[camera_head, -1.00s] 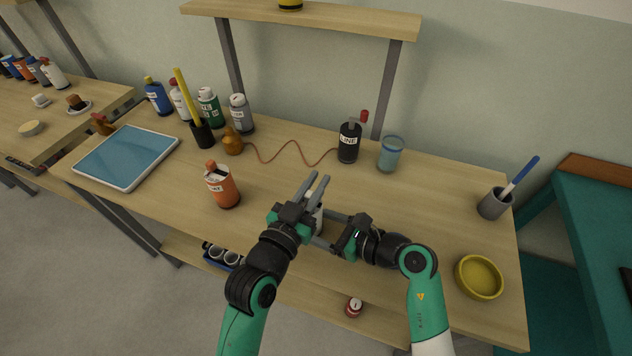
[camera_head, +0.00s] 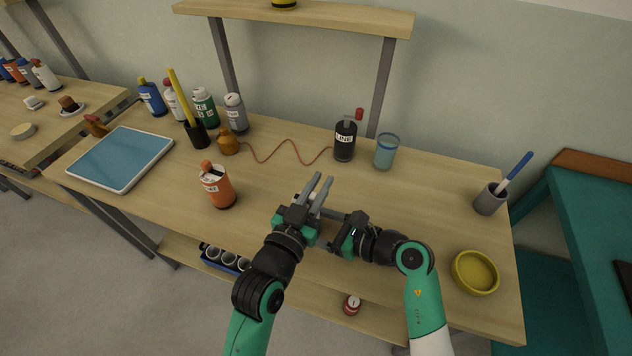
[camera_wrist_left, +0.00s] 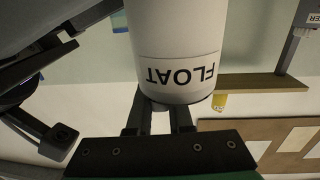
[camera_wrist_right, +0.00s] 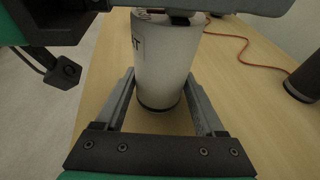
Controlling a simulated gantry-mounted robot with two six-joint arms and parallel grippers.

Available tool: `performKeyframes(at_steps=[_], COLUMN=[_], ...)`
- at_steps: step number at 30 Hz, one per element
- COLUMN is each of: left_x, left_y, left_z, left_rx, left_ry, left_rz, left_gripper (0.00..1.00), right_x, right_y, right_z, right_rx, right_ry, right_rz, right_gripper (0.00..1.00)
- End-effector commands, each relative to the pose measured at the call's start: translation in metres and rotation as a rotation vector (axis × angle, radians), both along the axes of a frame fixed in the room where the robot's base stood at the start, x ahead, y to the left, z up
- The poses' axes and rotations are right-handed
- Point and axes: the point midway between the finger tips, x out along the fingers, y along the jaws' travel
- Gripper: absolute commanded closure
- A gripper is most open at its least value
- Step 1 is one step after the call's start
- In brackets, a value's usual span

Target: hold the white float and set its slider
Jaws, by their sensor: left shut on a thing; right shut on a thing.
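The white float (camera_wrist_left: 180,45) is a cylinder with a black FLOAT label, upside down in the left wrist view. In the right wrist view the float (camera_wrist_right: 163,60) stands between the fingers of my right gripper (camera_wrist_right: 160,85), which is shut on its body. In the head view my grippers mostly hide it. My left gripper (camera_head: 321,180) is at the float's top, its fingers close together and pointing to the back of the table. They are shut on a narrow part there, apparently the slider; the fingers and float hide it.
An orange bottle (camera_head: 217,187) stands left of my grippers. A black LINE bottle (camera_head: 345,141) with a red cord and a blue cup (camera_head: 385,152) stand behind. A yellow bowl (camera_head: 476,272) sits at the right front.

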Motion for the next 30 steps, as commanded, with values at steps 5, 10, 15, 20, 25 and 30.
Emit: performKeyframes(at_steps=[5,10,15,20,25,30], left_x=[-0.001,0.000,-0.001,-0.012,-0.042,-0.077], left_y=[-0.001,-0.001,0.000,0.006,0.022,0.041], left_z=[-0.001,-0.001,-0.001,-0.001,-0.001,-0.002], left_rx=[-0.001,-0.001,-0.001,0.000,-0.002,-0.001], left_ry=[0.003,0.002,0.002,0.001,0.001,0.003], left_rz=[-0.003,-0.002,-0.002,-0.001,-0.001,0.000], left_gripper=[0.58,0.50,0.50,0.50,0.50,0.50], right_x=[0.000,0.000,0.000,0.000,0.000,0.000], right_y=[0.001,0.001,0.001,0.000,0.000,0.000], right_z=[-0.001,-0.001,-0.001,-0.001,-0.001,-0.001], right_rx=[-0.001,-0.001,-0.001,-0.001,-0.001,-0.001], right_ry=[0.001,0.002,0.002,0.002,0.002,0.002], right_rz=[0.001,0.001,0.001,0.001,0.001,0.001], right_gripper=[0.60,0.60,0.60,0.60,0.60,0.60])
